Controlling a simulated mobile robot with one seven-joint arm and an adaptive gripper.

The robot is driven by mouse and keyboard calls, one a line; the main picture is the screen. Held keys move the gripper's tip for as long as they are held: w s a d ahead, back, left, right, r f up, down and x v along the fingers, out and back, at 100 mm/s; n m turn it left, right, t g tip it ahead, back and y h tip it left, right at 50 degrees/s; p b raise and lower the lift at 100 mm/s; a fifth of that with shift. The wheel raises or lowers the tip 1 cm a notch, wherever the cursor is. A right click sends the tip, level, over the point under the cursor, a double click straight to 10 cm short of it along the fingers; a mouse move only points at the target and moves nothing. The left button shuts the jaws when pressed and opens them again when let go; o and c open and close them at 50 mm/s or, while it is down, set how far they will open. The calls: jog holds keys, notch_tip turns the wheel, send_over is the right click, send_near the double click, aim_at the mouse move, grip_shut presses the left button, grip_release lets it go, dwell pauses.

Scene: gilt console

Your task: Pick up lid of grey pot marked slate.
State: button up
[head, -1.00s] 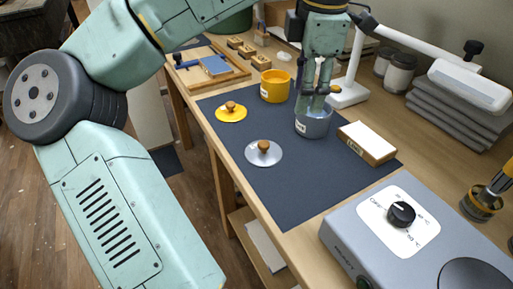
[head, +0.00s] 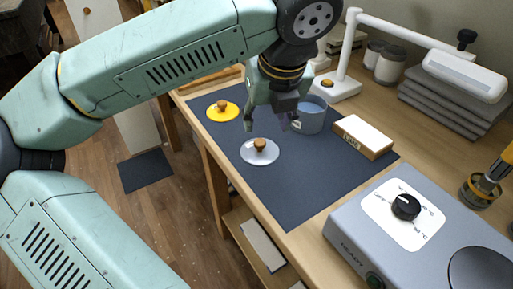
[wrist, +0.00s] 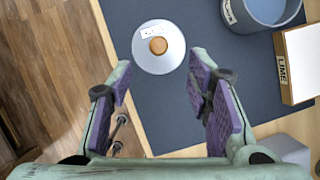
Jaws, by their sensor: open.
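The grey lid (head: 262,158) with a round wooden knob lies flat on the dark mat; in the wrist view it (wrist: 172,60) shows a small label too small to read. The open grey pot (head: 309,117) stands behind it to the right, and its rim shows at the top right of the wrist view (wrist: 238,22). My gripper (head: 266,124) is open and empty, above the mat close to the lid. In the wrist view its fingers (wrist: 161,82) are spread, with the lid ahead of and between the tips. I cannot tell the exact height.
A yellow lid (head: 222,111) lies on the mat (head: 290,200) to the left. A white box (head: 364,136) marked LIME lies right of the pot. A grey hotplate (head: 350,240) stands at the front right. The mat's front part is clear.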

aim_at(260, 141)
jog(key=p+x, duration=0.2)
jog(key=x, duration=0.7)
jog(key=shift+a, duration=0.15)
jog(key=shift+c, duration=0.2)
grip_shut()
